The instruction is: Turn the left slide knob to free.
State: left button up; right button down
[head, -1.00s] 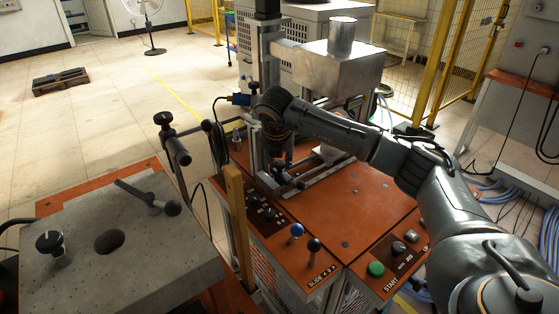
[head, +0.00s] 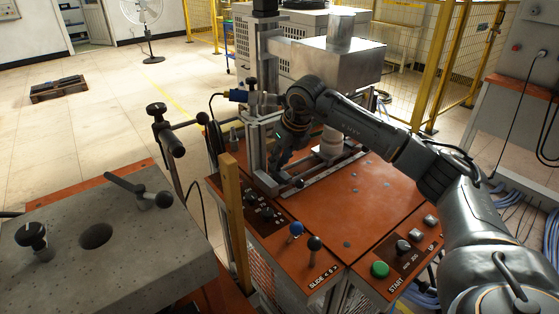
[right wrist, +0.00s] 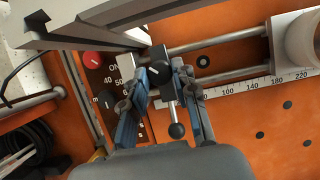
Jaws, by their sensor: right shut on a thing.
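A short lever with a black ball end (right wrist: 177,130) points down between the fingers. In the head view my right gripper (head: 281,161) reaches down to the left end of the slide, and its fingers largely hide the knob. My left gripper is not in view.
The orange panel carries a blue-topped lever (head: 296,229), a black-topped lever (head: 314,243) and a green button (head: 380,269). A metal upright (head: 258,130) stands close to the gripper's left. A white cylindrical holder (head: 330,147) sits on the slide at its right.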

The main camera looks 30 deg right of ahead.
jog(key=n+y, duration=0.1)
jog(key=n, duration=0.2)
jog(key=shift+d+n+g+p, duration=0.15)
jog(key=shift+n+g+p, duration=0.15)
jog(key=shift+n, duration=0.1)
jog(key=n+y, duration=0.1)
jog(key=n, duration=0.1)
jog(key=n+g+y+p, duration=0.1)
jog(key=n, duration=0.2)
jog(key=shift+w+d, duration=0.15)
jog(key=c, duration=1)
grip_release()
jog(key=shift+c, duration=0.2)
